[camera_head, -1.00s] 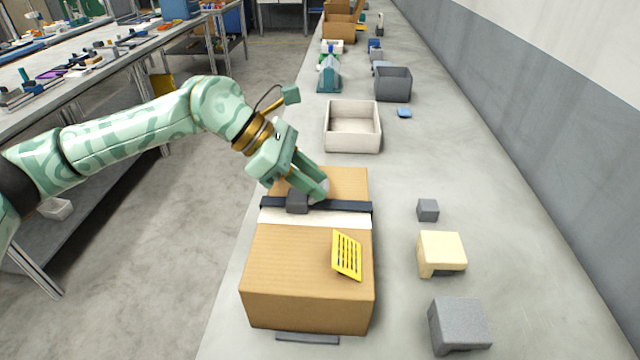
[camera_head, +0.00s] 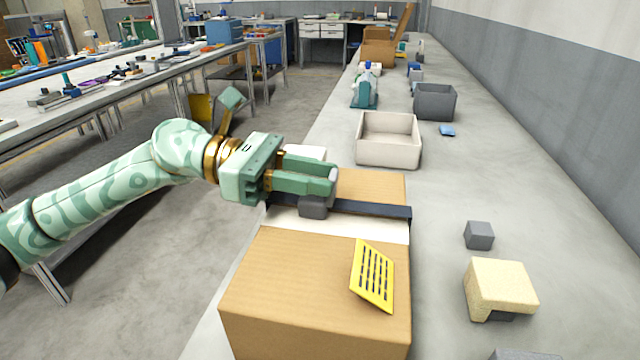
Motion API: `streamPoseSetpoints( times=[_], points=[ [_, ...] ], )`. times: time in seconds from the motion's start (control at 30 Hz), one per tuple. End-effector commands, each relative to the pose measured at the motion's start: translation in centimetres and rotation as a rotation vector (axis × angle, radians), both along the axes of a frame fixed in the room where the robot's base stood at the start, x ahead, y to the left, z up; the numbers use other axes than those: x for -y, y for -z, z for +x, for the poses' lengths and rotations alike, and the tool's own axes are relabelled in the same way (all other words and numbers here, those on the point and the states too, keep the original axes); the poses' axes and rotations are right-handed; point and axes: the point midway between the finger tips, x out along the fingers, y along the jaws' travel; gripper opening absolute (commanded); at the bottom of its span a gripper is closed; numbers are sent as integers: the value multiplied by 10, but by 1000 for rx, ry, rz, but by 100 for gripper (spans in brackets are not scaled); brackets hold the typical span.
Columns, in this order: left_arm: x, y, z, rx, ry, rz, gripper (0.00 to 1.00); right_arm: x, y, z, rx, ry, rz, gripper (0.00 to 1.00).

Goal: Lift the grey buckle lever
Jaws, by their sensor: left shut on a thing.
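The cardboard box (camera_head: 290,280) stands on the long grey bench. A dark strap (camera_head: 375,208) crosses its top, over a white band. The grey buckle (camera_head: 313,207) sits on the strap toward the left. My left gripper (camera_head: 325,178) reaches in from the left, just above the buckle, with its fingers pointing right. It is shut on the grey buckle lever, which the green fingers mostly hide; how far the lever is raised cannot be told. My right gripper is not in view.
A cream block (camera_head: 500,287) and a grey cube (camera_head: 479,235) lie to the right. An open white bin (camera_head: 388,140) and a grey bin (camera_head: 434,102) stand behind. The bench between box and wall is mostly clear.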

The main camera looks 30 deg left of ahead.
Motion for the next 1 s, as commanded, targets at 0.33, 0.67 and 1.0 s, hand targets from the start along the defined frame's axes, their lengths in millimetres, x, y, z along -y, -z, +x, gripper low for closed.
streamPoseSetpoints(
  times=[0.33, 0.67, 1.0],
  points=[
    [1, 2, -1, 0, 4, -18, 6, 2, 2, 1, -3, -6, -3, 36],
    [1, 2, 0, -1, 3, -17, 51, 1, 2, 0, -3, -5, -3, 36],
    [-1, 1, -1, 0, 1, -16, 51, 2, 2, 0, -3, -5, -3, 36]
  ],
)
